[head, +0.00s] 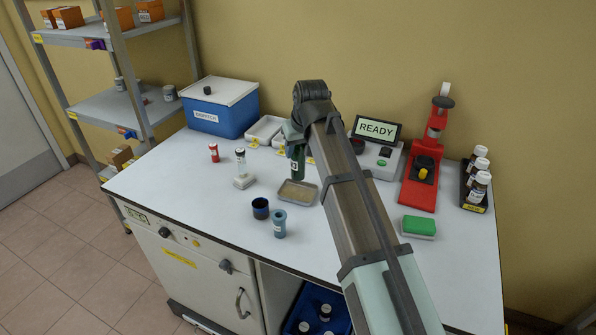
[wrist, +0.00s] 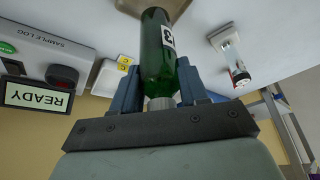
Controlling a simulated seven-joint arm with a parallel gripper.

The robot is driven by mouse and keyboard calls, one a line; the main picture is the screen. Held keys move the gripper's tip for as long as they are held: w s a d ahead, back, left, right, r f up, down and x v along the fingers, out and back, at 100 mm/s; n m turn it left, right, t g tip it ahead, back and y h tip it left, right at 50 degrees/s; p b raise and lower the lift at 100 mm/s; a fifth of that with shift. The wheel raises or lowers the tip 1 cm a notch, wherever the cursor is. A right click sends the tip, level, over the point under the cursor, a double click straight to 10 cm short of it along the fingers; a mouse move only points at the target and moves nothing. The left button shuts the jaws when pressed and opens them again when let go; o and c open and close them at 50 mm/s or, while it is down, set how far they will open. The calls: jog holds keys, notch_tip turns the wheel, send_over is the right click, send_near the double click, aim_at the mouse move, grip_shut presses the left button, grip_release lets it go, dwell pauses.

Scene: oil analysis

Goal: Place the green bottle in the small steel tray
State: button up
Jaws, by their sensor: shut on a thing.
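My gripper (wrist: 157,88) is shut on the green bottle (wrist: 156,45), with one blue finger on each side near its neck. The bottle has a white label with a dark mark, and its pale cap end points toward my palm. In the head view the bottle (head: 298,166) hangs upright under my gripper, just behind the small steel tray (head: 298,203). The tray is shallow and looks empty. In the wrist view part of the tray (wrist: 106,45) shows behind the bottle. I cannot tell the gap between bottle and tray.
White trays (head: 265,128) lie behind. A READY device (head: 377,153) and a red press (head: 424,165) stand right.

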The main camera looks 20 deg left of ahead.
aim_at(298, 167)
jog(key=shift+f, duration=3.25)
jog(key=shift+f, duration=0.15)
jog(key=o, duration=1.1)
jog(key=shift+o, duration=0.2)
jog(key=v, duration=1.2)
jog(key=shift+r, duration=0.2)
jog(key=shift+a, duration=0.1)
